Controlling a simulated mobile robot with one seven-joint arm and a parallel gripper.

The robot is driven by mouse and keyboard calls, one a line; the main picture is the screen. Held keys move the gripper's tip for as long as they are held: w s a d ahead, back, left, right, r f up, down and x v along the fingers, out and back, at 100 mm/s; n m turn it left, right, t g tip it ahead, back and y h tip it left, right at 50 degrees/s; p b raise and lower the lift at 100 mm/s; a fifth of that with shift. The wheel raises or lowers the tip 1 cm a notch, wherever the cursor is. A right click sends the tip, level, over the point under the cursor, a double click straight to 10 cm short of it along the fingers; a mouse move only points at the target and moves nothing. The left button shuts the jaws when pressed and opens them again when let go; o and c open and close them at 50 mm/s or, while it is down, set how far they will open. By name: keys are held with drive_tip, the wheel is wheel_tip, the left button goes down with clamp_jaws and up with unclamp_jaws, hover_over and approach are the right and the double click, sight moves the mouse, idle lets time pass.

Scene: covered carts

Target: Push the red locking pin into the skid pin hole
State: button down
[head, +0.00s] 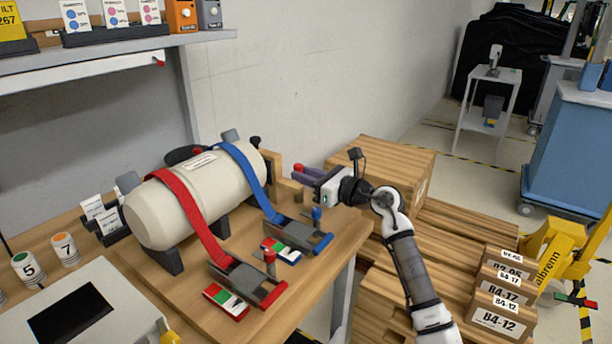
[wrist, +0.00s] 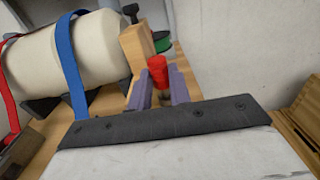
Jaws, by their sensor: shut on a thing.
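The red locking pin (head: 298,167) is between the purple fingers of my gripper (head: 303,174), which is shut on it. In the wrist view the pin's red head (wrist: 158,72) stands up between the two fingertips (wrist: 160,87). Its lower end is hidden by the fingers. A small brown post (head: 297,196) shows below the gripper; I cannot tell whether it touches the pin. A wooden block (head: 278,180) stands just left of the fingers, and in the wrist view it is close beside the left finger (wrist: 134,52). The skid pin hole is not clearly seen.
A cream tank (head: 150,213) rests on dark saddles on the wooden bench, under a red strap (head: 190,210) and a blue strap (head: 247,177). Their buckles stand at the front edge. Wooden crates (head: 390,160) are right of the gripper, and a wall is behind.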

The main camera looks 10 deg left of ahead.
drive_tip(key=shift+r+p, duration=0.5)
drive_tip(key=shift+r, duration=0.85)
drive_tip(key=shift+b, duration=0.95)
idle(1.0)
drive_tip(key=shift+f+b, duration=1.35)
drive_tip(key=shift+f, duration=0.2)
drive_tip(key=c, duration=1.2)
unclamp_jaws()
drive_tip(key=b+v, duration=0.3)
drive_tip(key=v, duration=1.1)
